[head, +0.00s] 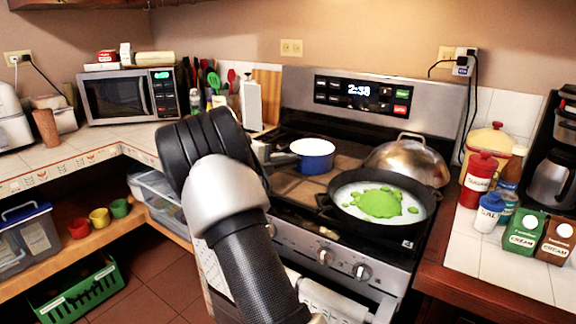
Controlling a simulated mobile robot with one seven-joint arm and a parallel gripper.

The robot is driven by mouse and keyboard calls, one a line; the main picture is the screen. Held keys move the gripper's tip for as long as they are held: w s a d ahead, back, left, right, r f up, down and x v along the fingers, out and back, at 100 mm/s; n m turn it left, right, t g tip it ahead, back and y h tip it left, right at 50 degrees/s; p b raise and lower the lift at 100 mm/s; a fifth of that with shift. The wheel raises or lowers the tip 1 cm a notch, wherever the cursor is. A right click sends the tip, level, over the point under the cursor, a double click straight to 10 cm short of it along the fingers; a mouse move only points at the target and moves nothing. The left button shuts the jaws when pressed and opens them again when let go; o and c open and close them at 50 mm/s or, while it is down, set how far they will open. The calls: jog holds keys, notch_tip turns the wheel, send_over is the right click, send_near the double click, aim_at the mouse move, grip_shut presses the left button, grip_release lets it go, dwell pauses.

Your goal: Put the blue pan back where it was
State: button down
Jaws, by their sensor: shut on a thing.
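The blue pan (316,158) is a small round pan with a white inside, over the left part of the stove top (345,195). Its dark handle points left toward my gripper (268,153). My gripper is mostly hidden behind my own black and silver arm, and only a grey part shows at the handle end. It is shut on the blue pan by the handle. The pan looks level. I cannot tell whether its bottom touches the stove or hangs slightly above it.
A large black pan (345,215) with white and green contents sits at the stove's front right. A metal dome lid (408,162) is behind it. Shakers and cartons (524,232) crowd the right counter.

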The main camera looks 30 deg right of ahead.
jog(key=shift+r, duration=0.1)
jog(key=c, duration=1.8)
grip_release()
jog(key=shift+o, duration=0.2)
jog(key=shift+a, duration=0.2)
jog(key=p+v, duration=0.2)
jog(key=v, duration=0.9)
jog(key=shift+a+p, duration=0.35)
jog(key=shift+p, duration=0.05)
jog(key=shift+s+r, duration=0.1)
jog(key=shift+s, duration=0.1)
